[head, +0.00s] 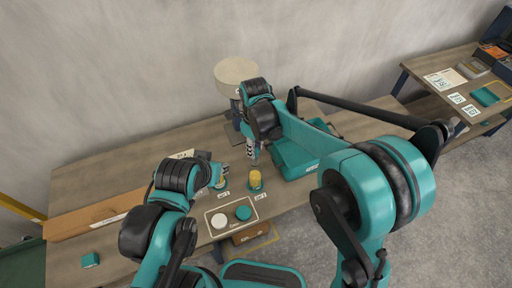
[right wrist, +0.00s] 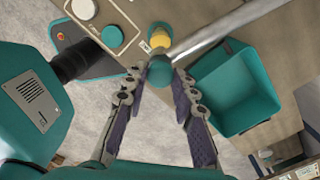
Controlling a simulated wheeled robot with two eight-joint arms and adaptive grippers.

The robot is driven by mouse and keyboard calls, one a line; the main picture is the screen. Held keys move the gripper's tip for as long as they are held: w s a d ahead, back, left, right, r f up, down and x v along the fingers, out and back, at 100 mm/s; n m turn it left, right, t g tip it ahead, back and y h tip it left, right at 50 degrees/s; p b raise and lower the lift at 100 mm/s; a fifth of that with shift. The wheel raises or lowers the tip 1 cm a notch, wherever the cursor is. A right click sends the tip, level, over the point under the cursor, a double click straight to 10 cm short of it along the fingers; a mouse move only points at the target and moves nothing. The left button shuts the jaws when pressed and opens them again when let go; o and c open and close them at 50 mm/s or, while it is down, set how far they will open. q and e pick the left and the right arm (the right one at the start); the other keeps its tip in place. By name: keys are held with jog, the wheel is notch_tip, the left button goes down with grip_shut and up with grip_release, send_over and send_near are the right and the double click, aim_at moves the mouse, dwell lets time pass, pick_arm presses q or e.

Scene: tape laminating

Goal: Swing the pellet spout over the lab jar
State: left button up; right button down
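The cream pellet hopper (head: 236,72) stands at the back of the bench. A metal tube, apparently the spout (right wrist: 215,35), crosses the right wrist view and ends near a round teal knob (right wrist: 160,72). A yellow jar (head: 255,179) stands on a teal base at the bench front; it also shows beyond the knob in the right wrist view (right wrist: 160,39). My right gripper (right wrist: 159,82) is open, with its fingertips on either side of the knob; contact is unclear.
A teal bin (right wrist: 238,90) lies right of the knob. A board with a white disc (head: 220,220) and a teal disc (head: 243,213) lies at the front edge. A teal block (head: 91,260) sits front left. A side table (head: 425,75) stands at right.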

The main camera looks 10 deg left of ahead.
jog(key=c, duration=1.2)
grip_release()
jog(key=shift+r, duration=0.1)
notch_tip(320, 180, up, 12)
jog(key=shift+f, duration=0.1)
jog(key=shift+d, duration=0.1)
